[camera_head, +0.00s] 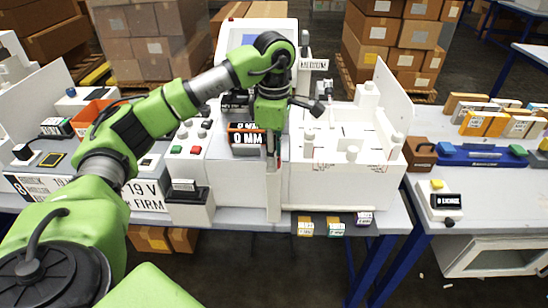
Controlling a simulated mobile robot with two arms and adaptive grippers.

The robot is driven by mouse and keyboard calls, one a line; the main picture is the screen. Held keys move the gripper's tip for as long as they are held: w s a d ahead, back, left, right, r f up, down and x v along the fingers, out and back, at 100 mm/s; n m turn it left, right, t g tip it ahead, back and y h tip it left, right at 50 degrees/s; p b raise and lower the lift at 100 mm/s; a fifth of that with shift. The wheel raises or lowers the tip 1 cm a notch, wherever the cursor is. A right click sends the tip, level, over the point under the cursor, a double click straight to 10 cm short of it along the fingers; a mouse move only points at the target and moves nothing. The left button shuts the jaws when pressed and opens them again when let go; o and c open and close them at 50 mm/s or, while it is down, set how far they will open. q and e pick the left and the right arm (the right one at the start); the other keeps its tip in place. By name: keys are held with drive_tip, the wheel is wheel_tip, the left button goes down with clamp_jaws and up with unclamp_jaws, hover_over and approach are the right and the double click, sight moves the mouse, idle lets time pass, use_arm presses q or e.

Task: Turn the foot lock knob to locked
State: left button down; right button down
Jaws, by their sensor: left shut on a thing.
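The pen plotter, a white machine (335,185), stands on the bench in the middle of the head view. My left arm comes in from the left, and its green and black left gripper (272,150) points down at the machine's front, just right of the "0 MM" display (247,139). The fingers are shut on a small part that the gripper mostly hides. I cannot make out for certain that this part is the foot lock knob, or how it is turned. A white upright post (273,198) stands just below the fingertips. My right gripper is not in view.
Left of the machine are a panel with green and red buttons (187,150) and a "19 V" sign (142,195). A second bench at right holds a blue tool (483,155) and a white switch box (439,203).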

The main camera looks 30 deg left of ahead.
use_arm(q)
drive_tip(key=m, duration=0.5)
drive_tip(key=shift+b, duration=0.4)
drive_tip(key=shift+m, duration=0.4)
drive_tip(key=c, duration=1.8)
unclamp_jaws()
wheel_tip(320, 180, up, 12)
